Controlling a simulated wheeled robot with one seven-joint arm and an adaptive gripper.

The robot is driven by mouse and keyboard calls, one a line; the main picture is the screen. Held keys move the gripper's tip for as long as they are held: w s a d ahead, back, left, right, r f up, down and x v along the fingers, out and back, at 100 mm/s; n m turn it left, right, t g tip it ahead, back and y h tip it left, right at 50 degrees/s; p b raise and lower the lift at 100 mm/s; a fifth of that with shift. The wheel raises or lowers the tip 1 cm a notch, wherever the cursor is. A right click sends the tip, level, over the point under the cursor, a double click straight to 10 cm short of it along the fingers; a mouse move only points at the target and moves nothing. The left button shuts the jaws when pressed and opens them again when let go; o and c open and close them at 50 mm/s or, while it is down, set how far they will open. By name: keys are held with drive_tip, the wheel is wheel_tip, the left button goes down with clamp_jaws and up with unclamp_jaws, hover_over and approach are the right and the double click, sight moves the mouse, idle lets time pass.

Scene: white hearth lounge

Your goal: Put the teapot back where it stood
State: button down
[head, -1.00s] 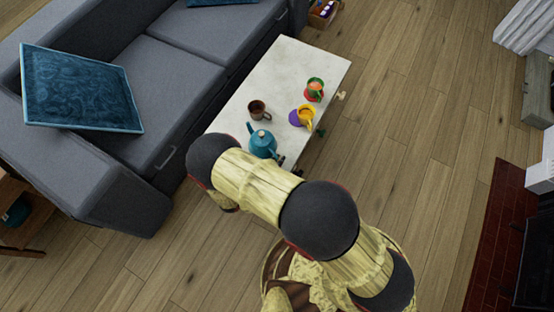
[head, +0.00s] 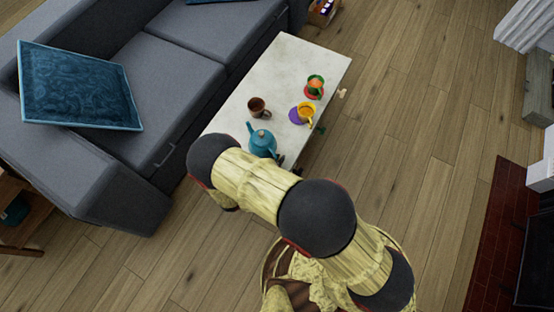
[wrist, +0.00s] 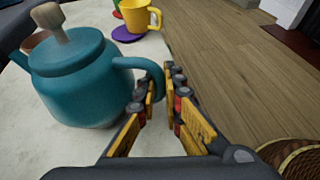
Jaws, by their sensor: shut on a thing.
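The teal teapot (head: 262,142) is at the near end of the pale table, upright. In the wrist view the teapot (wrist: 78,85) fills the left side, with a wooden knob on its lid. Its handle reaches in between the fingers of my gripper (wrist: 163,95), which is shut on the handle. I cannot tell clearly whether the teapot's base touches the table. In the head view my arm hides most of the gripper.
On the table (head: 285,62) stand a brown mug (head: 257,106), a yellow cup (head: 306,112) on a purple saucer (head: 294,117), and an orange cup (head: 315,84) on a red saucer. A grey sofa (head: 175,60) runs along the left. Wooden floor (head: 420,110) is free on the right.

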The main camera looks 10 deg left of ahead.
drive_tip(key=shift+f, duration=0.25)
drive_tip(key=c, duration=1.8)
unclamp_jaws()
drive_tip(key=shift+f, duration=0.1)
drive_tip(key=shift+c, duration=0.2)
drive_tip(key=v, duration=1.2)
